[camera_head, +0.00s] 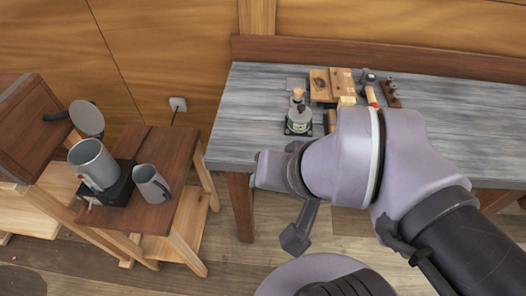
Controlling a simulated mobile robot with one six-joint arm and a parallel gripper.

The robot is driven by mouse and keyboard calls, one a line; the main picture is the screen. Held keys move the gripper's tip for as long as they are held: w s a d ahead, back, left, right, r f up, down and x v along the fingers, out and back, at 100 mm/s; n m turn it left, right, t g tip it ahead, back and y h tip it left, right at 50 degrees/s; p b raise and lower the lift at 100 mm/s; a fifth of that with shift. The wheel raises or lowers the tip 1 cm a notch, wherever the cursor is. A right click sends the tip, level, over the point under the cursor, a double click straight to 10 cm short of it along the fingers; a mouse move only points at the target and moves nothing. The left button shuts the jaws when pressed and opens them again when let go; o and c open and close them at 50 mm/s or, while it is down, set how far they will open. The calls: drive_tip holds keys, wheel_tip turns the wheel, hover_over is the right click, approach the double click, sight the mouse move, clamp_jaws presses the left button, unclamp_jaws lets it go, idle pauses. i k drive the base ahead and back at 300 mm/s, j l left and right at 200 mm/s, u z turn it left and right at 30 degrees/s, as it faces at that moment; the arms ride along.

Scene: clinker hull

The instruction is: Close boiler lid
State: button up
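The boiler (94,162) is a grey metal cylinder on a black base (117,192), on a small wooden side table at the left. Its round grey lid (86,118) stands raised, tilted up at the back of the boiler, so the top looks open. A dark curved part shows beside the lid. My arm comes in from the right. My gripper (295,239) seems to be the dark grey end hanging below the wrist, in front of the workbench. It is well to the right of the boiler and apart from it. Its fingers cannot be made out clearly.
A grey jug (151,184) stands right of the boiler on the side table (166,148). A wooden cabinet or chair-like piece (24,128) is at the far left. Floor shows between side table and bench.

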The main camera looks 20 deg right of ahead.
sight(84, 114)
drive_tip(key=u, duration=1.25)
drive_tip(key=j, duration=0.1)
